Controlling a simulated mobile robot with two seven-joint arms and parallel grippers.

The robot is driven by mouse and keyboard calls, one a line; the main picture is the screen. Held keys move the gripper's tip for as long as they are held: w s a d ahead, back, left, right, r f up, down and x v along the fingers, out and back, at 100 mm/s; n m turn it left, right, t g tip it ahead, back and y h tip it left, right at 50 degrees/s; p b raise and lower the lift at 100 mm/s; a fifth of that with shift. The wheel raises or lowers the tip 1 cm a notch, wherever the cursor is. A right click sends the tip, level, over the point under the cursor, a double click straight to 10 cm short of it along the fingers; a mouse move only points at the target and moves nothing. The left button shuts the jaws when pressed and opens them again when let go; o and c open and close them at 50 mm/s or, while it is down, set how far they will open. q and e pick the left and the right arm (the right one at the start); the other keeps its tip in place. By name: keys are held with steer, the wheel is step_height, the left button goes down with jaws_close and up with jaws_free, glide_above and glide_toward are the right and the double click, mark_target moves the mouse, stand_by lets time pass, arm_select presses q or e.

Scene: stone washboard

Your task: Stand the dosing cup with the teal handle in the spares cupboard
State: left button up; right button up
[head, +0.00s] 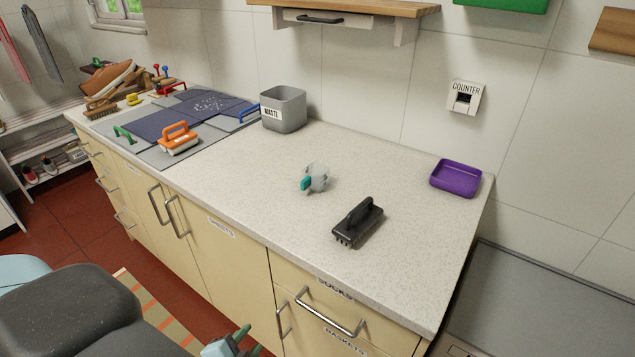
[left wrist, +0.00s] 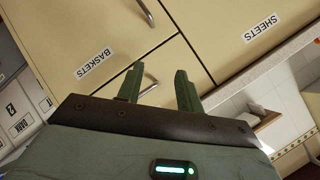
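The dosing cup (head: 318,177) is small and pale, with a teal handle (head: 306,183) pointing to the lower left. It rests on the speckled worktop (head: 250,185), a little right of the middle; whether it is upright or tipped I cannot tell for sure. My left gripper (head: 238,342) is low in front of the cabinet, below the worktop and well away from the cup. In the left wrist view its two green fingers (left wrist: 157,75) are apart with nothing between them. My right gripper does not show. I can read no spares label on any door.
A black brush (head: 357,222) lies right of the cup, with a purple tray (head: 455,178) beyond. A grey waste bin (head: 284,108) stands behind. Cabinet fronts bear bar handles (head: 330,313). Worktop around the cup is clear.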

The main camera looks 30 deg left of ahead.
arm_select(q)
steer(key=w+a+r+m+t+y, duration=0.2)
steer(key=w+a+r+m+t, duration=0.15)
steer(key=w+r+m, duration=0.35)
steer(key=w+a+r+m+t+y, duration=0.1)
steer(key=w+a+r+m+t, duration=0.3)
steer(key=r, duration=0.5)
steer(key=w+m+h, duration=0.2)
steer(key=w+m, duration=0.1)
steer(key=m, duration=0.2)
steer(key=w+r+m+h, duration=0.1)
steer(key=w+m+h, duration=0.1)
steer(key=m, duration=0.4)
steer(key=w+r+m+h+b, duration=0.1)
steer(key=w+m+h, duration=0.2)
steer(key=w+m, duration=0.2)
steer(key=shift+a, duration=0.3)
steer(key=shift+w+a+f+m+g, duration=0.1)
steer(key=shift+w+f+m+g, duration=0.15)
steer(key=shift+m, duration=0.3)
steer(key=shift+w+a+f+m+g, duration=0.15)
steer(key=shift+m+g, duration=0.15)
steer(key=shift+m, duration=0.25)
steer(key=shift+d, duration=0.1)
